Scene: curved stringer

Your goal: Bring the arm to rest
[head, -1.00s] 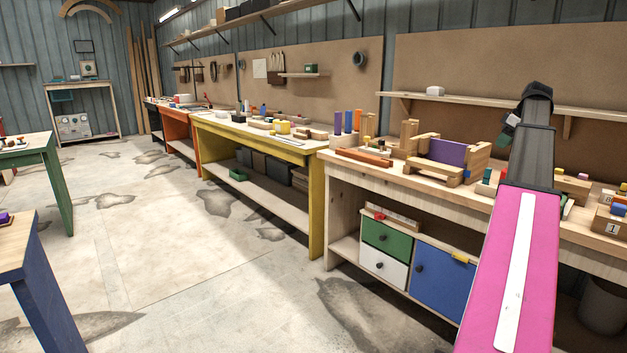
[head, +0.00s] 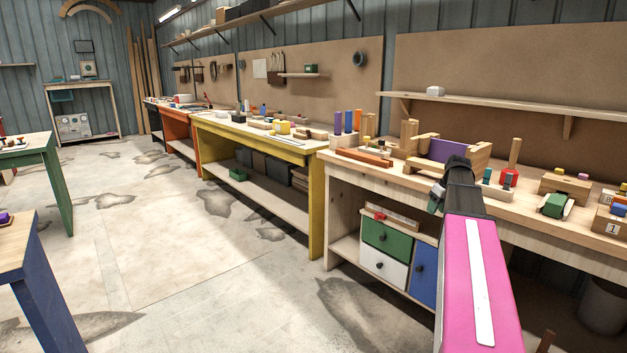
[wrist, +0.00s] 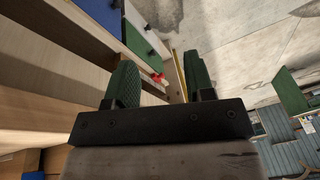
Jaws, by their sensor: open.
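My gripper (wrist: 162,80) shows in the wrist view as two green textured fingers, apart, with nothing between them. In the head view my gripper (head: 437,198) is partly hidden by my dark wrist and pink arm link. It appears in front of the near workbench (head: 345,175), by the bench's front edge. Whether it touches the bench cannot be told.
A wooden frame with a purple panel (head: 445,149) and several blocks stand on the near bench. Below are a green drawer (head: 385,238) and a blue door (head: 423,272). A blue-legged table (head: 45,295) stands at left. Open floor (head: 190,270) lies between.

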